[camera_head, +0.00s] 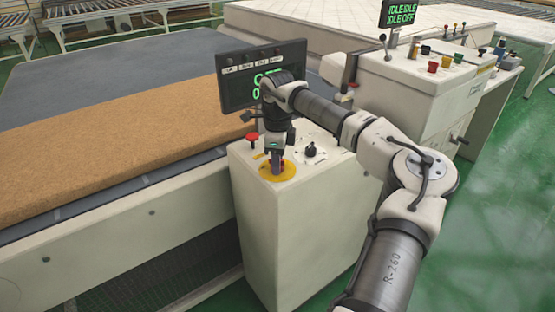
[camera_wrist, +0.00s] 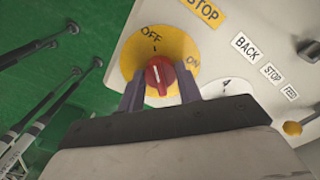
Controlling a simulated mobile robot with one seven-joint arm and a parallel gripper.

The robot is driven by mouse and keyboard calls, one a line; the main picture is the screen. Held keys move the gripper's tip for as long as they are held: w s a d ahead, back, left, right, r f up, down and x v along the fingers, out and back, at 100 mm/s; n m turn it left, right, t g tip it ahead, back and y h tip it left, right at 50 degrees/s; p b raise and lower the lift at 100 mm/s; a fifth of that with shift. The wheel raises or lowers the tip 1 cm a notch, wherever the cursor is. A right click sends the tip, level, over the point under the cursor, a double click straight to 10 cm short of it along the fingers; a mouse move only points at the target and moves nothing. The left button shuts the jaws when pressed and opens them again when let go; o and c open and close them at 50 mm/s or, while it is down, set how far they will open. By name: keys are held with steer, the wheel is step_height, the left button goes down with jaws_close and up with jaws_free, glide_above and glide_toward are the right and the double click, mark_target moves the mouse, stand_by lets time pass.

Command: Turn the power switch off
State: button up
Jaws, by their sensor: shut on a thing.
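The power switch is a red knob (camera_wrist: 159,74) on a round yellow plate (camera_wrist: 188,45) marked OFF and ON. A white line on the knob runs roughly up the picture, towards the OFF side. My gripper (camera_wrist: 160,90) has one finger on each side of the knob and is shut on it. In the head view my gripper (camera_head: 276,160) reaches straight down to the yellow plate (camera_head: 272,177) on top of the cream control box (camera_head: 290,225). Only a little red of the knob shows there between the fingers.
A red button (camera_head: 252,138) and a black knob (camera_head: 311,150) stand close to my gripper. A dark display (camera_head: 232,88) with green text, partly hidden by my arm, rises behind. A brown mattress slab (camera_head: 110,130) lies at left. Another console (camera_head: 430,85) stands at right.

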stand_by(0.4)
steer(key=o, duration=1)
steer(key=shift+r, duration=0.1)
step_height(320, 180, up, 14)
steer(key=shift+f+b, duration=0.15)
steer(key=shift+b, duration=0.9)
